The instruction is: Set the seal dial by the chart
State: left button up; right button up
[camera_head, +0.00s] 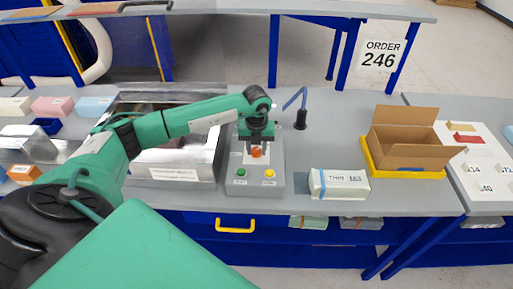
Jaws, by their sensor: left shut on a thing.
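My left gripper (257,146) points down over the grey control box (237,187) at the middle of the bench. It is shut on the orange-red dial (257,153) on the box's upper part. The dial's setting and marks are too small to read. A green button (241,173) and a yellow button (269,174) sit on the front of the box. The chart (475,160) may be the white board at the right, with coloured patches and small number labels; I cannot tell for sure. My right gripper is not in view.
A pale block labelled "THM 163" (339,185) with a blue band lies right of the box. An open cardboard box (407,142) stands in a yellow tray (374,166). A metal chamber (174,160) stands left. An "ORDER 246" sign (381,54) shows behind. Bench between is clear.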

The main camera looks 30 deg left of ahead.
pick_arm(q)
jog(key=shift+n, duration=0.3)
jog(key=n+b, duration=0.2)
jog(key=n, duration=0.1)
jog(key=shift+f, duration=0.1)
jog(key=shift+n+b, duration=0.55)
jog(key=shift+n, duration=1.95)
jog(key=o, duration=1)
jog(key=shift+r, duration=0.2)
